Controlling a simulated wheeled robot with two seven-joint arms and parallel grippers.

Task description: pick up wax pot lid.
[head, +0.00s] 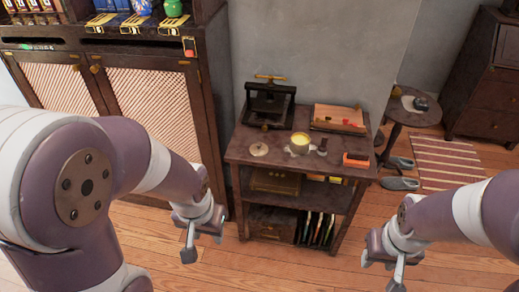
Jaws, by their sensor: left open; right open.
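A small round pale disc, which looks like the wax pot lid (259,150), lies flat on the left front part of the small dark table's top. The wax pot (299,145), pale with yellow wax showing in it, stands to its right, apart from it. My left gripper (203,240) is open and empty, in front of the table's left side and lower in the picture than the lid. My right gripper (381,271) is open and empty, in front of the table's right side. Neither gripper touches the lid or the pot.
The small dark table (241,151) also bears a black press (268,105) at the back, a wooden box (338,118), a small dark stamp-like item (322,147) and an orange block (356,158). A tall cabinet (155,105) stands left. Wooden floor (290,268) is clear in front.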

